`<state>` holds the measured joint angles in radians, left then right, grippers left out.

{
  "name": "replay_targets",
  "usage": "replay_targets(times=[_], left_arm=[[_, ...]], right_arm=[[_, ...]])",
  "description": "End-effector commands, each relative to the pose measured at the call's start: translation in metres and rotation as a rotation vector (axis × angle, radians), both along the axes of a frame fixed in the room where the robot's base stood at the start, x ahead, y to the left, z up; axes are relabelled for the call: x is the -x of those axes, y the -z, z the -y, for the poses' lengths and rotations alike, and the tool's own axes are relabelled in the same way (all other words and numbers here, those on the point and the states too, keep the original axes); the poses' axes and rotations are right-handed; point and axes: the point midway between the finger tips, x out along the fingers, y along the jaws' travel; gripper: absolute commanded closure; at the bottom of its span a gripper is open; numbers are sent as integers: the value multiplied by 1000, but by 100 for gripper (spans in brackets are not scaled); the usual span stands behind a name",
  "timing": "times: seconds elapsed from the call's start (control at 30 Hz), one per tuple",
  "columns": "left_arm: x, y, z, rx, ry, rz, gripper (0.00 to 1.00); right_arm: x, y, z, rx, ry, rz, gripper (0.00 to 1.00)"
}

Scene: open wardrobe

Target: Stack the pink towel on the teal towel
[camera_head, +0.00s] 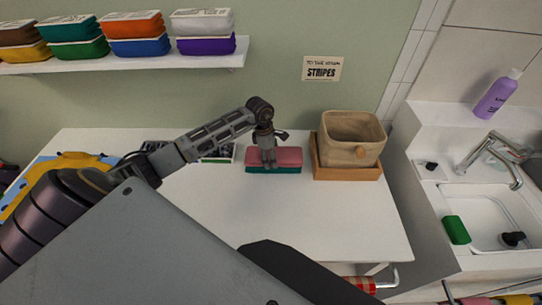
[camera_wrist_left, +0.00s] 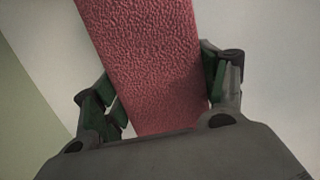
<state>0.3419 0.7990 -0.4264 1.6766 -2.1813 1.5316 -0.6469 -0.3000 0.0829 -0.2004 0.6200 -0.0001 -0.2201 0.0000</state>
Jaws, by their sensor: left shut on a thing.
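The pink towel (camera_head: 289,156) lies flat on top of the teal towel (camera_head: 275,169) on the white table, left of the wooden basket. The teal towel shows as a strip below the pink one. My left gripper (camera_head: 264,160) comes down from above and is shut on the pink towel near its middle. In the left wrist view the pink towel (camera_wrist_left: 150,60) runs between the two fingers of my left gripper (camera_wrist_left: 162,95). The teal towel is not seen in that view. My right gripper is not in view.
A wooden basket (camera_head: 350,135) in a tray (camera_head: 345,172) stands just right of the towels. A wall shelf (camera_head: 120,63) with folded towels is above. A sink (camera_head: 490,215) is at the right. The table's front right (camera_head: 330,225) is clear.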

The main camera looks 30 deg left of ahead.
Motion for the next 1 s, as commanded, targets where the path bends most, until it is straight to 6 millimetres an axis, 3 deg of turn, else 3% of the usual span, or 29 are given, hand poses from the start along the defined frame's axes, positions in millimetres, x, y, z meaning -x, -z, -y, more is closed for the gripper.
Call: replay_targets(times=[0.3,0.33,0.5,1.0], left_arm=[[0,3,0,-1,0,1,41],[0,2,0,-1,0,1,24],[0,2,0,-1,0,1,3],[0,3,0,0,0,0,7]], right_arm=[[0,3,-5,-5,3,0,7],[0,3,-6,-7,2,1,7],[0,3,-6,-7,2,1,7],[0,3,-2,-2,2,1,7]])
